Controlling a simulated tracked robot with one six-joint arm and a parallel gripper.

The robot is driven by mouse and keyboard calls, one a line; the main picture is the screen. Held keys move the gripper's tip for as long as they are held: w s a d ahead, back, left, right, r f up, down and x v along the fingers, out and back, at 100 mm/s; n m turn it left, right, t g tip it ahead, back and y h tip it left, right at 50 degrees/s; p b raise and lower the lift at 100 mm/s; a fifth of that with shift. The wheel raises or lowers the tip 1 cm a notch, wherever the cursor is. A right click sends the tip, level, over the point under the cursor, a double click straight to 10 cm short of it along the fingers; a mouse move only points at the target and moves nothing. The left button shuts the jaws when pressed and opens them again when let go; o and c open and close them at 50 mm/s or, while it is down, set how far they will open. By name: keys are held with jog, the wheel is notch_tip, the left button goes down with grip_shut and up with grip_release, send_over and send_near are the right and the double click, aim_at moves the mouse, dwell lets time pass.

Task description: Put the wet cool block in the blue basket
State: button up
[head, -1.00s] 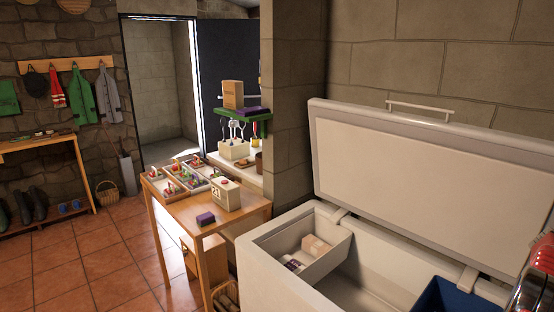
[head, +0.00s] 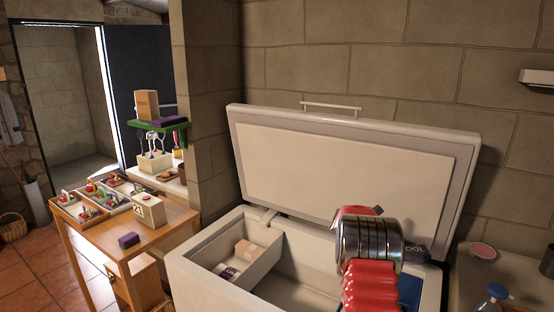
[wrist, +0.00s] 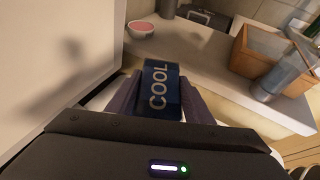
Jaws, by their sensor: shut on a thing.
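The cool block (wrist: 162,88) is dark blue with pale letters reading COOL. My gripper (wrist: 160,100) is shut on it, with a dark finger on each side, in the wrist view. In the head view a lettered end of the block (head: 414,248) shows just right of my chrome wrist, which hides the rest. The blue basket (head: 409,290) is in the right part of the open chest freezer, below the block and partly hidden by my arm. I cannot tell the gap between block and basket. Whether the block is wet is not clear.
The white chest freezer (head: 205,272) has its lid (head: 345,165) up behind my arm. A white inner tray on its left holds a small box (head: 246,248) and a jar. A counter at the right bears a pink-topped bowl (head: 482,252) and a bottle (head: 492,298).

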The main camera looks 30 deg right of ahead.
jog(key=w+a+f+n+t+h, duration=0.1)
jog(key=w+a+f+n+t, duration=0.3)
jog(key=a, duration=0.6)
jog(key=w+a+n+t, duration=0.1)
jog(key=w+a, duration=0.5)
jog(key=a, duration=0.4)
jog(key=w+a+f+n+t+h, duration=0.1)
jog(key=w+a+f+n+t, duration=0.15)
jog(key=w+a, duration=0.55)
jog(key=a+n+t, duration=0.1)
jog(key=a, duration=0.4)
jog(key=s+a+f+n+t, duration=0.1)
jog(key=a+t, duration=0.1)
jog(key=a, duration=0.4)
jog(key=s+a+f+n+t, duration=0.1)
jog(key=a, duration=0.5)
jog(key=shift+s+a+t+y, duration=0.15)
jog(key=shift+a+t+y, duration=0.1)
jog(key=shift+y, duration=0.05)
jog(key=s+a+f+n+t+y, duration=0.1)
jog(key=s+a+n+t, duration=0.1)
jog(key=a, duration=0.5)
jog(key=s+a+f+n+t+y, duration=0.1)
jog(key=s+a+n+t, duration=0.1)
jog(key=a, duration=0.6)
jog(key=shift+s+f, duration=0.4)
jog(key=shift+s, duration=0.4)
